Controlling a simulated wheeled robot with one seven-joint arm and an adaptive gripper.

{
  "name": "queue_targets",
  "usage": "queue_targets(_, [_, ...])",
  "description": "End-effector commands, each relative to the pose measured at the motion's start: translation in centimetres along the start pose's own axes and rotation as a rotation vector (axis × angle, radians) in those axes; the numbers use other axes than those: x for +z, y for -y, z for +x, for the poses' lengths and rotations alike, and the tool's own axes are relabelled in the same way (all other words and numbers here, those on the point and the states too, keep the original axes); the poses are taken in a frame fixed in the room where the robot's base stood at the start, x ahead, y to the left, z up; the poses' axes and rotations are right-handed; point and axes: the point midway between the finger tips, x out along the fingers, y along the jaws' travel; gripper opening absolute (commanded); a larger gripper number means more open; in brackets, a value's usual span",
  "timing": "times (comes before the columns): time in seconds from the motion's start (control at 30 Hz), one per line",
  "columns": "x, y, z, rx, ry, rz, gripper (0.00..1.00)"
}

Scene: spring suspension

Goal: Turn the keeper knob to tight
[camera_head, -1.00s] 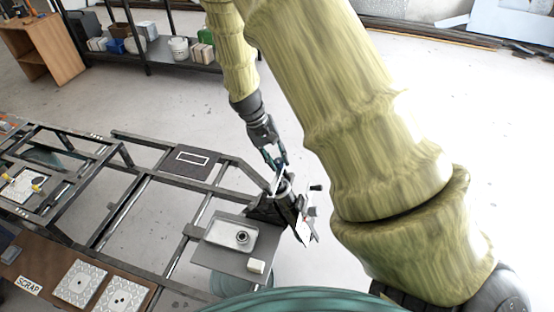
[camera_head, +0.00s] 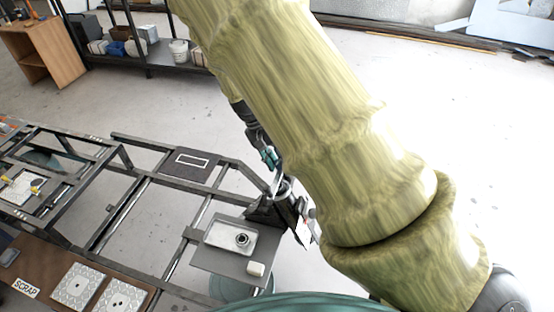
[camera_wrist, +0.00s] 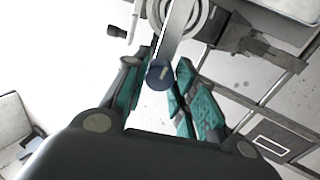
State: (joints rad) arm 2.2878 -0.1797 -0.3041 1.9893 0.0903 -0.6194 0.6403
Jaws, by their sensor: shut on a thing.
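The keeper knob (camera_wrist: 159,76) is a small dark blue disc with a pale mark, at the end of a flat grey bar (camera_wrist: 176,30) in the wrist view. My gripper (camera_wrist: 161,72) has its teal fingers closed on either side of the knob. In the head view my gripper (camera_head: 271,160) is at the upper end of the spring fixture (camera_head: 268,212), partly hidden by my arm. Concentric pale rings (camera_wrist: 186,12), seemingly the spring seat, lie beneath the bar. I cannot read any tight marking.
A black-ended handle (camera_wrist: 117,32) sticks out beside the rings. Dark frame rails run left. Open floor lies beyond the fixture.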

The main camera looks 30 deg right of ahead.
Motion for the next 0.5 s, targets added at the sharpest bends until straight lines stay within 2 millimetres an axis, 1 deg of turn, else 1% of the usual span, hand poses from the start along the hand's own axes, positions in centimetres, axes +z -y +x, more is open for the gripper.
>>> queue_targets(0.03, [0.35, 0.04, 0.31, 0.003, 0.007, -0.001, 0.03])
queue_targets(0.27, [0.39, 0.05, 0.34, 0.003, 0.008, -0.002, 0.03])
queue_targets(0.3, [0.39, 0.05, 0.34, 0.003, 0.008, -0.002, 0.29])
queue_targets(0.37, [0.39, 0.04, 0.35, 0.003, 0.008, -0.002, 0.40])
queue_targets(0.4, [0.36, 0.04, 0.32, 0.003, 0.007, -0.002, 0.47])
queue_targets(0.43, [0.32, 0.04, 0.29, 0.003, 0.007, -0.002, 0.49])
queue_targets(0.5, [0.26, 0.04, 0.23, 0.002, 0.005, -0.002, 0.49])
